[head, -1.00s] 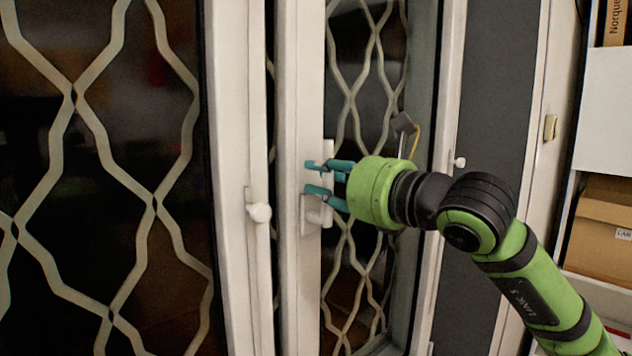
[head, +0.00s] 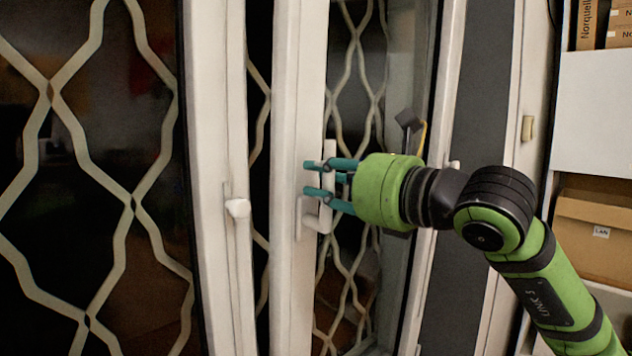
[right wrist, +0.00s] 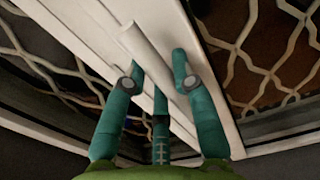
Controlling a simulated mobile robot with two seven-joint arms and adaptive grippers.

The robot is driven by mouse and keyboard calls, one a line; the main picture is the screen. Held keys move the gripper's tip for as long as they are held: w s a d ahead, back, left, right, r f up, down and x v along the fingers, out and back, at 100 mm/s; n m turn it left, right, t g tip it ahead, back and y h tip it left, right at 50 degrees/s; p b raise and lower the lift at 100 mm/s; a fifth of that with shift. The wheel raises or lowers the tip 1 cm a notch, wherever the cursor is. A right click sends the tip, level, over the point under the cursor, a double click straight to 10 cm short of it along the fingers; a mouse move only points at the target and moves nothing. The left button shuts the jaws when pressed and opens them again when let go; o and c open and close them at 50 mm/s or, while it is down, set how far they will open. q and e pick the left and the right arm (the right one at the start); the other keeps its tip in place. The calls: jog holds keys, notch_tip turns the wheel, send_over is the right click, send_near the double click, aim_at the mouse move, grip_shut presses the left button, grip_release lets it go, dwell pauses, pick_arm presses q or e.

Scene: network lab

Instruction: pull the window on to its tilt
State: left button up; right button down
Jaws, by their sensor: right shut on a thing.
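The window sash (head: 298,90) is a tall white frame with dark glass and a pale lattice seen through it. Its white handle (head: 326,220) is a bar that stands roughly upright on the sash. My right gripper (head: 322,180) has its teal fingers closed around the handle. In the right wrist view the handle (right wrist: 150,45) runs between the fingers of the right gripper (right wrist: 158,66), and its upper end sticks out past them. A dark gap (head: 260,60) shows along the left side of the sash. My left gripper is not in view.
A second white window frame with its own handle (head: 238,208) stands to the left. A small dark box on a yellow cable (head: 408,120) is just above my right wrist. A shelf with cardboard boxes (head: 592,235) stands at the right.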

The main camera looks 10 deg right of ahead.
jog(key=shift+s+d+r+b, duration=0.2)
jog(key=shift+s+d+b, duration=0.1)
jog(key=shift+s+d, duration=0.25)
jog(key=shift+s+d+r+b, duration=0.2)
jog(key=shift+s+d+b, duration=0.1)
jog(key=shift+s+d, duration=0.25)
jog(key=c, duration=0.8)
grip_release()
jog(key=shift+c, duration=0.2)
jog(key=shift+d+f, duration=0.1)
jog(key=shift+f, duration=0.1)
jog(key=shift+s+f+b, duration=0.15)
jog(key=shift+s+b, duration=0.1)
jog(key=shift+b, duration=0.05)
jog(key=b+v, duration=0.3)
jog(key=v, duration=0.6)
jog(key=shift+s, duration=0.2)
